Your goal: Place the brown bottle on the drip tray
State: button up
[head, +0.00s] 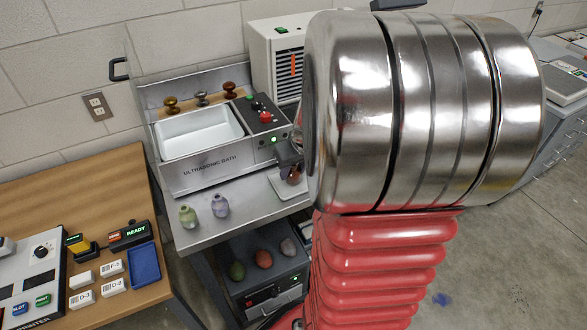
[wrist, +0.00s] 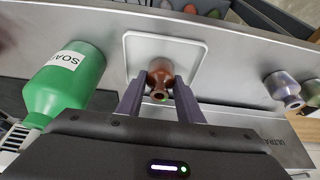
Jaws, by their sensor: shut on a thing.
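The brown bottle (head: 293,178) is between the fingers of my gripper (wrist: 162,82), and its reddish-brown body and neck (wrist: 160,70) show in the wrist view. My gripper is shut on it. The white square drip tray (wrist: 137,45) is directly behind the bottle in the wrist view. In the head view the tray (head: 277,186) lies on the steel bench, with the bottle over it. I cannot tell whether the bottle touches the tray. My large shiny arm link hides the area right of the tray in the head view.
A green soap bottle (wrist: 65,85) stands close left of my gripper in the wrist view. A pale green bottle (head: 188,216) and a purple bottle (head: 220,206) stand on the bench. The ultrasonic bath (head: 205,170) is behind. Several stones (head: 263,259) lie below the bench.

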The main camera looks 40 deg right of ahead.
jog(key=shift+f, duration=0.15)
jog(key=o, duration=1.3)
jog(key=shift+c, duration=0.2)
jog(key=v, duration=1.2)
